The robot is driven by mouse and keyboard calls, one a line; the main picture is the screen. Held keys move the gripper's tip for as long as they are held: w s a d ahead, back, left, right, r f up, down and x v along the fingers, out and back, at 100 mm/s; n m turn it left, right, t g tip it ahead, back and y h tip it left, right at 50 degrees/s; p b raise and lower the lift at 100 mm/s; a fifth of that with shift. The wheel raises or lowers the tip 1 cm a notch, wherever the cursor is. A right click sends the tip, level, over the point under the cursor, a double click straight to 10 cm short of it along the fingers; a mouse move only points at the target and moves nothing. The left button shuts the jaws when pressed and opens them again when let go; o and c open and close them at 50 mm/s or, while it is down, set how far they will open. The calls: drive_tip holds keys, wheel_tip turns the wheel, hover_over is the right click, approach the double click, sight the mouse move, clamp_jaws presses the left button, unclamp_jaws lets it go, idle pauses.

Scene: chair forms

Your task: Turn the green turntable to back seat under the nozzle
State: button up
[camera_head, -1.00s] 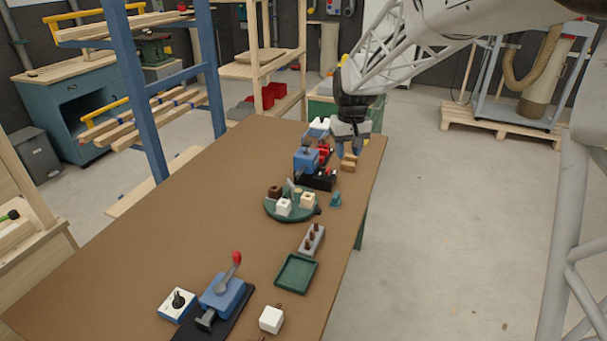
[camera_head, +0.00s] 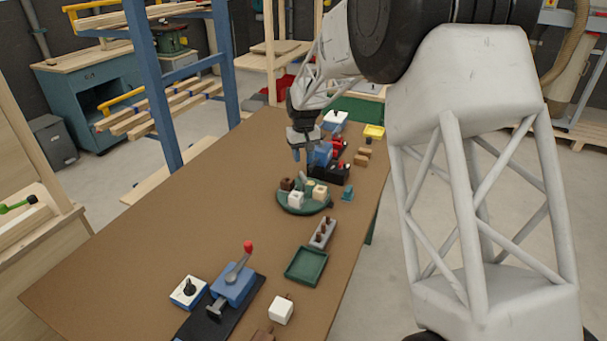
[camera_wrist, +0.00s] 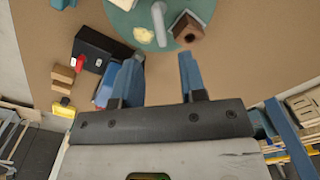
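The green turntable (camera_head: 290,208) lies mid-table in the head view and carries a brown block (camera_head: 287,184), a white block (camera_head: 296,200) and a cream block (camera_head: 319,191). In the wrist view, the turntable (camera_wrist: 120,22) shows at the top with the brown block (camera_wrist: 188,27), a yellow patch (camera_wrist: 144,35) and a grey post (camera_wrist: 159,20). I cannot tell whether this post is the nozzle. My gripper (camera_wrist: 162,75) is open and empty, its blue fingers apart. In the head view, my gripper (camera_head: 301,154) hangs just beyond the turntable, apart from it.
A blue device (camera_head: 322,154) on a black base stands beyond the turntable, right of my gripper. A small teal piece (camera_head: 347,194) is right of the turntable. A peg holder (camera_head: 321,233), green tray (camera_head: 306,266) and blue lever device (camera_head: 233,285) are nearer. The table's left side is clear.

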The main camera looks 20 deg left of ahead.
sight(303, 175)
idle(0.3)
drive_tip(key=shift+f, duration=3.9)
clamp_jaws()
